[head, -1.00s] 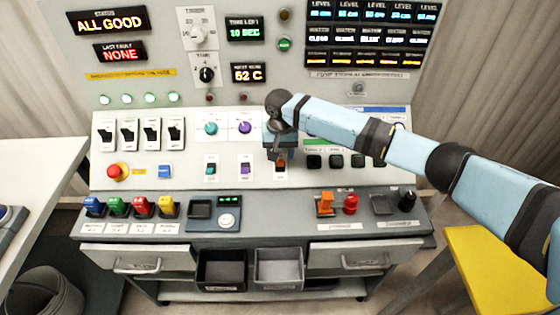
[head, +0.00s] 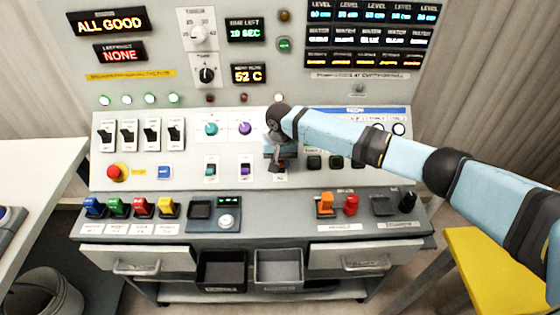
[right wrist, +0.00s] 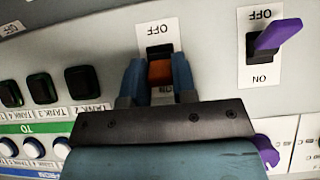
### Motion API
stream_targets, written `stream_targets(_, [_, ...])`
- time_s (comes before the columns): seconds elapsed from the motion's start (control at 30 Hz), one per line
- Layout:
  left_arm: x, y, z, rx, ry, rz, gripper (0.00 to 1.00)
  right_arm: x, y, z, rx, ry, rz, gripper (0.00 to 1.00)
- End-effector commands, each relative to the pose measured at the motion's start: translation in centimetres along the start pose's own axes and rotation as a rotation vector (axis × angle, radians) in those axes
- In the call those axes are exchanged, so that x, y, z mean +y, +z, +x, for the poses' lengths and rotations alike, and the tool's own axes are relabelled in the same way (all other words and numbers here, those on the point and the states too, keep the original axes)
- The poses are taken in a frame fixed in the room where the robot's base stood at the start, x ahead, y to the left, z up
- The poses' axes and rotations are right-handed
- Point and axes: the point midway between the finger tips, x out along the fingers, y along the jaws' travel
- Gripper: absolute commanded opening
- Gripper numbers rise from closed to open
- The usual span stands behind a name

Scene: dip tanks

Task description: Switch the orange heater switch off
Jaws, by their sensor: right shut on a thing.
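The orange heater switch (right wrist: 160,72) sits in a dark slot on a white plate in the right wrist view, with an upside-down OFF label above it. My right gripper (right wrist: 156,82) has its blue fingers on both sides of the orange lever and is shut on it. The lower end of the plate is hidden behind the gripper, so I cannot tell the lever's position surely. In the head view my right gripper (head: 281,162) is at the sloped panel and covers nearly all of the switch. My left gripper is not in view.
A purple switch (right wrist: 278,36) stands close beside the orange one. Dark square buttons (right wrist: 82,82) are on the other side. Teal (head: 211,128) and purple (head: 245,127) knobs are left of the gripper.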

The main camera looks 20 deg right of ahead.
Motion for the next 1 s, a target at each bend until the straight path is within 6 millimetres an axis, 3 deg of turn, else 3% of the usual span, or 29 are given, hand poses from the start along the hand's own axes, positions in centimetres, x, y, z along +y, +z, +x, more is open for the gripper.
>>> stream_targets(0.37, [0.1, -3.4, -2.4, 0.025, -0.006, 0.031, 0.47, 0.1, 0.7, -0.6, 0.132, 0.001, 0.001, 0.02])
stream_targets(0.7, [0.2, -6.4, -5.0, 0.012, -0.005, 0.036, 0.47, 0.0, 1.8, 0.3, 0.431, -0.001, 0.001, 0.02])
stream_targets(1.0, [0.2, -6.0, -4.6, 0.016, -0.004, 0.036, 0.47, 0.0, 2.4, 1.7, 0.701, -0.002, 0.003, 0.02])
